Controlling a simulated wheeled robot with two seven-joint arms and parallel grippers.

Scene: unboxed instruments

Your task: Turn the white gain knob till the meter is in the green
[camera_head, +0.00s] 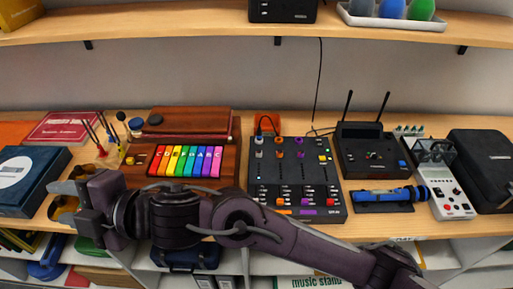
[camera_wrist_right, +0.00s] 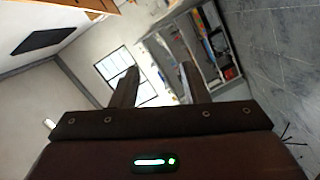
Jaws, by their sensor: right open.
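A black mixer panel (camera_head: 297,215) lies on the bench right of centre, with rows of white, orange and purple knobs. A whitish knob (camera_head: 259,141) sits at its upper left; I cannot read whether it is the gain knob. No meter with a green zone can be made out. My right gripper (camera_head: 60,200) is far left of the mixer, beside a dark blue box, its arm crossing the front of the bench. In the right wrist view the right gripper (camera_wrist_right: 157,86) has its fingers apart with nothing between them. My left gripper is not in view.
A rainbow-keyed wooden instrument (camera_head: 186,161) stands left of the mixer. Right of the mixer are a black device with two antennas (camera_head: 372,155), a blue cylindrical tool (camera_head: 385,196) and a white instrument (camera_head: 451,204). A shelf (camera_head: 180,28) overhangs the back. The bench is crowded.

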